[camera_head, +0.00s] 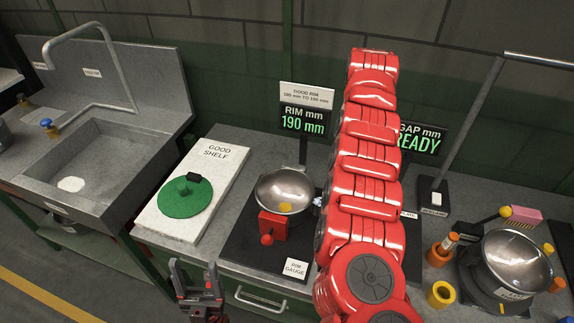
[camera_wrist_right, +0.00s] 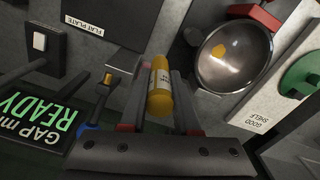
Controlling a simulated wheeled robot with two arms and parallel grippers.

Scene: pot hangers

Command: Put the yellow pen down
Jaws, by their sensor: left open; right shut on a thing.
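The yellow pen (camera_wrist_right: 160,92) shows in the right wrist view as a thick yellow barrel with a pale label. It sits between the fingers of my right gripper (camera_wrist_right: 161,75), which is shut on it. In the head view the pen and my right gripper are hidden behind my red right arm. My left gripper (camera_head: 197,282) is open and empty at the counter's front edge, below the white good shelf (camera_head: 232,170).
A steel bowl (camera_head: 283,187) with a yellow mark sits at the rim gauge, whose display (camera_head: 303,121) reads 190 mm. A green lid (camera_head: 181,198) lies on the shelf. A second bowl (camera_head: 512,254) and a pink sponge (camera_head: 526,215) are at right. The sink (camera_head: 92,150) is left.

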